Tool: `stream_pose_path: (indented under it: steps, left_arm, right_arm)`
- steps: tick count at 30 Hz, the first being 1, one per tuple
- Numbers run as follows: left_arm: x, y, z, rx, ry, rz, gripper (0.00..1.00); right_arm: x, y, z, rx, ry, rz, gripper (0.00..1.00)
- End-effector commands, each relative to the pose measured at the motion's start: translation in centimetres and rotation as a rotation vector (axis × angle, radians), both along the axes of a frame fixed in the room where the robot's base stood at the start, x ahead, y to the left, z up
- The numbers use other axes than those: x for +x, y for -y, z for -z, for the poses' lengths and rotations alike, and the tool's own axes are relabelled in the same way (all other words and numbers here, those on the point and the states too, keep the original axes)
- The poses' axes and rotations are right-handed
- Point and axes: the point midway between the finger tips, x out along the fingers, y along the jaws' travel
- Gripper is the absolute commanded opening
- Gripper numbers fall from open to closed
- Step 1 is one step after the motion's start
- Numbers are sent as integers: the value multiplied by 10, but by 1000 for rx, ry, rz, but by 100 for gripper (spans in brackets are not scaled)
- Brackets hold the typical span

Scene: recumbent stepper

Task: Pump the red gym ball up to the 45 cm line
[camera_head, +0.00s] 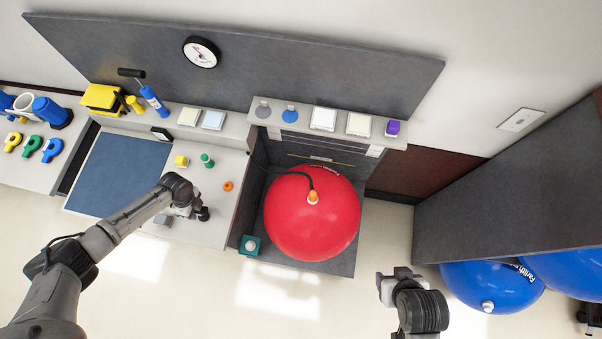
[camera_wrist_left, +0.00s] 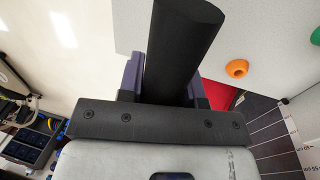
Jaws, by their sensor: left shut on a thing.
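The red gym ball (camera_head: 310,225) sits in a grey open bay, with an orange fitting (camera_head: 313,197) and a black hose on its top. A yellow line (camera_head: 320,164) crosses the bay's back wall behind the ball. My left gripper (camera_head: 200,212) is at the bench edge left of the ball. It is shut on a thick black bar (camera_wrist_left: 183,50), which fills the space between its purple fingers in the left wrist view.
A blue hand pump (camera_head: 152,97) stands at the back of the bench. Blue balls (camera_head: 490,285) sit at the right. The floor in front is clear.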

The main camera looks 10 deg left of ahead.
Motion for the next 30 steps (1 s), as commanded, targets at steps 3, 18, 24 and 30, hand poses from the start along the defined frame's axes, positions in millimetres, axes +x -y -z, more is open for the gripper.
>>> stream_pose_path:
  steps: [3, 18, 24, 30]
  left_arm:
    - [-2, 0, -27, 0, -7, 0, 0]
    - [-2, 0, -45, 0, -7, -1, 0]
    - [-2, 0, -54, -1, -6, -1, 0]
    - [-2, 0, -81, -1, -7, 0, 0]
  right_arm:
    - [0, 1, -26, -3, 0, -2, 60]
    - [0, 3, -42, -9, 0, -6, 60]
    - [0, 2, -50, -7, -1, -4, 60]
    - [0, 0, -76, -1, -1, -1, 60]
